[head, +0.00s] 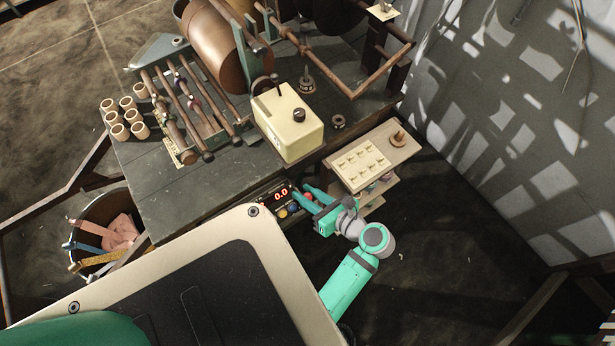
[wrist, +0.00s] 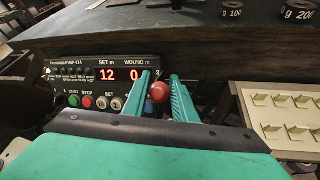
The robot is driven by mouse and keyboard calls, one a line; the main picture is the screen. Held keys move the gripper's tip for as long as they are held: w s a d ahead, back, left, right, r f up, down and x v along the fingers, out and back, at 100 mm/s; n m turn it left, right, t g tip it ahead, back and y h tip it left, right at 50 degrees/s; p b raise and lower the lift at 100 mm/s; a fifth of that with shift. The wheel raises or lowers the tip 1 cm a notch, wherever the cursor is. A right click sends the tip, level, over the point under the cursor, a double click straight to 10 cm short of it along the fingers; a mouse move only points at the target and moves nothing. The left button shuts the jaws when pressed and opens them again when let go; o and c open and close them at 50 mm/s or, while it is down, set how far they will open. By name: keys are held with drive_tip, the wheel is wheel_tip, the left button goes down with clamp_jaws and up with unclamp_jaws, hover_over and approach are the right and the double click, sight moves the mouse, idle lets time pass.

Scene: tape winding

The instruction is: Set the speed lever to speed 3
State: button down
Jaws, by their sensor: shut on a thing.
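A red ball knob (wrist: 159,91), which looks like the top of the speed lever, sits between my two green fingers in the wrist view. My gripper (wrist: 160,82) is shut on it, with one finger on each side. In the head view my gripper (head: 309,193) reaches to the bench front, just right of the panel's red display (head: 281,194).
Coloured buttons (wrist: 87,102) lie close left of my fingers. A pale pegged board (head: 362,161) is close on the right. A cream box (head: 288,124) with a dark knob stands on the bench above. A bin of scraps (head: 76,243) stands at the left.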

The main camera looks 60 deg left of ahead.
drive_tip(key=shift+w+a+r, duration=0.1)
drive_tip(key=shift+a+r, duration=0.25)
drive_tip(key=shift+r, duration=0.15)
drive_tip(key=shift+a, duration=0.25)
drive_tip(key=c, duration=1.6)
unclamp_jaws()
drive_tip(key=shift+c, duration=0.2)
drive_tip(key=shift+o, duration=0.9)
drive_tip(key=shift+f, duration=0.1)
